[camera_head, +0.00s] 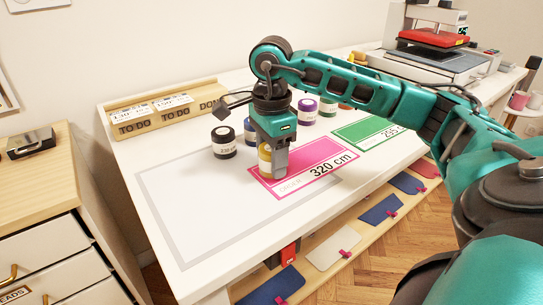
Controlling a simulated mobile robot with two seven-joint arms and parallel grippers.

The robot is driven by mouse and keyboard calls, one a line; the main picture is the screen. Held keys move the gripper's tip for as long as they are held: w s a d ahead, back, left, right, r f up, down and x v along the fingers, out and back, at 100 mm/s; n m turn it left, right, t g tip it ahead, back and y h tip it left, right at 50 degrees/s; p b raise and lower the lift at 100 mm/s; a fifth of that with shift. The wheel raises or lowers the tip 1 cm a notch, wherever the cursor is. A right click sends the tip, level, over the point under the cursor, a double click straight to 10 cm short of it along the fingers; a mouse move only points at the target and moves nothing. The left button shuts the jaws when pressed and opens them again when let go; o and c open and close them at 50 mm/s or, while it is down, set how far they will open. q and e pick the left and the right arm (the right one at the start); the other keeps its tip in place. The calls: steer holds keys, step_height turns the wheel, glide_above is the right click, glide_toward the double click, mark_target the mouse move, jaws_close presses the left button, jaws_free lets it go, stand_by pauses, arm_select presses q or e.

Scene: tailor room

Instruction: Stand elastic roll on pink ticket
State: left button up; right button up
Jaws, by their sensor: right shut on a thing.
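The pink ticket (316,165) lies flat on the white table and reads 320 cm. My right gripper (272,170) points down over the ticket's left part, shut on an elastic roll (265,157) with a yellow band. The roll looks upright at the ticket's left end. The gripper hides part of it, and I cannot tell whether its base touches the ticket. My left gripper is not in view.
Other rolls stand behind: a dark one (223,141) left of my gripper and a purple-banded one (307,110). A green ticket (368,133) lies to the right. A wooden ticket holder (165,110) is at the back left. The table's front left is clear.

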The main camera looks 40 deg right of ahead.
steer(key=o, duration=1)
steer(key=shift+f, duration=0.1)
steer(key=shift+r, duration=0.3)
step_height(320, 180, up, 11)
steer(key=p, duration=0.3)
steer(key=shift+r+p, duration=0.4)
steer(key=shift+p, duration=0.05)
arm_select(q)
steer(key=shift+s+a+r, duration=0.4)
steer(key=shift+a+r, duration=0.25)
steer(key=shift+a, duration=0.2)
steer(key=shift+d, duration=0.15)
